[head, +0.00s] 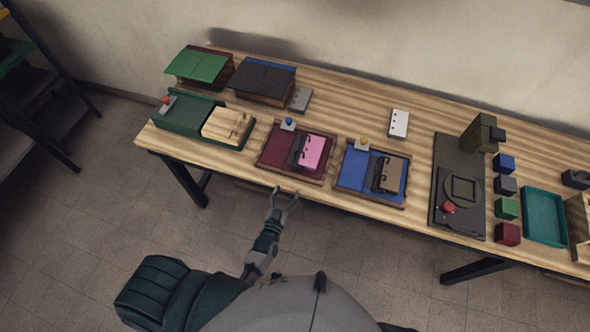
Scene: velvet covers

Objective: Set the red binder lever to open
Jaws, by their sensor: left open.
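Three binder-like units lie along the left half of the table. The dark red one (276,149) has a blue-topped lever (288,124) at its back and a pink block with a dark clamp on its right side. The green one (187,117) carries a red-topped lever (168,100) at its far left. The blue one (355,169) has a yellow-topped lever (362,144). I cannot tell whether each lever is set open or shut. My left gripper (286,194) is open and empty, in front of the table edge, just below the dark red unit. My right gripper is out of view.
Green (197,65) and black (262,78) covered stacks stand at the back left. A dark machine with a red knob (448,207), several small cubes and a teal tray (544,216) fill the right. Bare wood lies between the blue unit and the machine.

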